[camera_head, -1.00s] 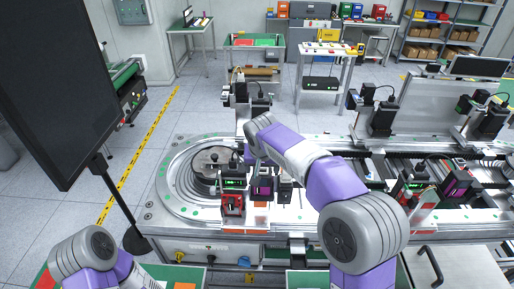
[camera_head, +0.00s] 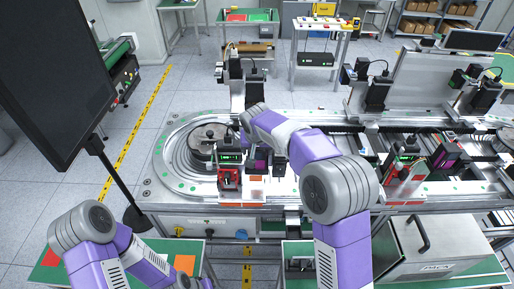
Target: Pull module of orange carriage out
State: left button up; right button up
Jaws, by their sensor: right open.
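My right gripper (camera_head: 265,161) hangs under its wrist at the front of the oval conveyor track (camera_head: 172,176). It is open and largely hidden by my own right arm. A dark module with a purple face (camera_head: 261,155) shows between or beside its fingers; contact cannot be told. Below it is a light carriage with an orange patch (camera_head: 256,179), which appears to be the orange carriage. A red carriage (camera_head: 228,180) stands just to the left, carrying a black module with a green display (camera_head: 229,157). My left arm is at the bottom left; its gripper is out of frame.
Further carriages (camera_head: 405,170) and another purple-faced module (camera_head: 447,158) stand along the track at the right. Black station heads (camera_head: 373,92) rise behind. A large dark screen (camera_head: 50,75) stands at the left. Green-topped tables are in front.

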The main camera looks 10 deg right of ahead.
jog(key=c, duration=0.9)
jog(key=shift+o, duration=0.2)
jog(key=shift+r, duration=0.15)
jog(key=shift+r, duration=0.1)
jog(key=shift+r+p, duration=0.5)
jog(key=shift+r, duration=0.05)
jog(key=shift+r, duration=0.3)
jog(key=shift+r+p, duration=1.35)
jog(key=shift+r, duration=0.15)
jog(key=shift+f, duration=0.1)
